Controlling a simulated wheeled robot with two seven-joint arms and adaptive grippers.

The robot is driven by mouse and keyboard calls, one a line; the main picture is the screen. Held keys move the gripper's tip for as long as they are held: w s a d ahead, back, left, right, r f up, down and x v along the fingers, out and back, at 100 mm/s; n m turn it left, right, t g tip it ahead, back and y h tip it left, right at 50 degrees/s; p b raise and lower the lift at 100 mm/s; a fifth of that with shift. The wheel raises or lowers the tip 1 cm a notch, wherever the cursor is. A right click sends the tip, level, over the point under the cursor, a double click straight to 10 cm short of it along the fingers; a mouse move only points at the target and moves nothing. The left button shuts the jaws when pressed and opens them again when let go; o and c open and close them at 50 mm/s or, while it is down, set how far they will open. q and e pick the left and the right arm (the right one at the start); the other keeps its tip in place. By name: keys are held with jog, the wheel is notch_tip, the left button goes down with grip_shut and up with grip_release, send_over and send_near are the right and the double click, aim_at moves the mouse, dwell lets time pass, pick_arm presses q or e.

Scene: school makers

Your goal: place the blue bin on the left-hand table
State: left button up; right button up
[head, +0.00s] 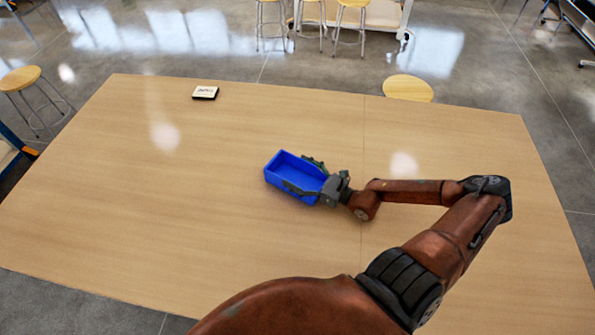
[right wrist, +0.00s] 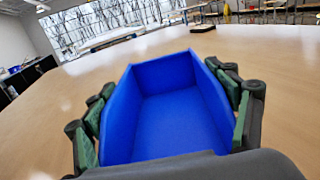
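The blue bin (head: 293,178) is an open, empty, rectangular box over the middle of the wooden table (head: 200,220). It looks upright and at or close to the tabletop; any small gap under it cannot be made out. My right gripper (head: 308,175) reaches it from the right, with one finger along each long outer side. In the right wrist view the blue bin (right wrist: 178,110) fills the space between the green-padded fingers of the gripper (right wrist: 170,115). The pads lie very close to its walls; firm contact cannot be told. My left gripper is out of view.
A small dark box with a white label (head: 205,92) lies near the table's far left edge. Stools stand around the table, one at the left (head: 20,78) and one at the far edge (head: 408,88). The tabletop left of the bin is clear.

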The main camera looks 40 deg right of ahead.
jog(key=o, duration=0.4)
jog(key=shift+o, duration=0.2)
jog(key=shift+r, duration=0.1)
jog(key=v, duration=1.2)
